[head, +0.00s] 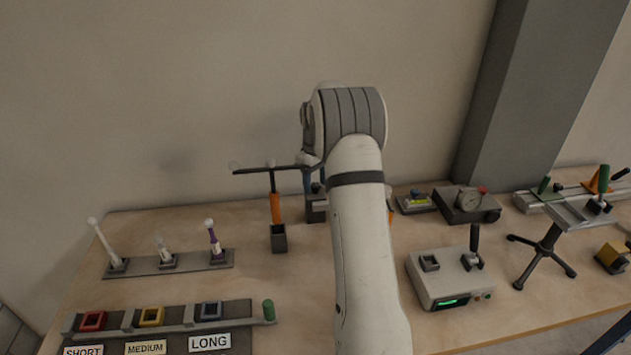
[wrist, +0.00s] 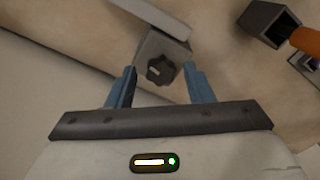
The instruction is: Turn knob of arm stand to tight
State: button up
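In the wrist view, a dark lobed knob (wrist: 159,69) sits on the face of a grey block (wrist: 165,46), which I take as the arm stand. A pale beam (wrist: 158,14) runs above the block. My gripper (wrist: 160,76) is open, with one blue finger on each side of the knob. Gaps show between the fingers and the knob; I cannot tell the exact depth between them. The knob is hidden there.
Left of my arm, an orange-handled tool (head: 275,207) stands in a dark holder (head: 279,240). A rack (head: 192,264) holds several white-tipped tools. A grey device (head: 448,283) with a lever and a tripod stand (head: 545,250) are at right. A wall lies behind.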

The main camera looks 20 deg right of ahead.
aim_at(315, 185)
jog(key=shift+o, duration=0.3)
notch_tip(315, 185, up, 8)
jog(key=shift+f, duration=0.15)
dwell(0.6)
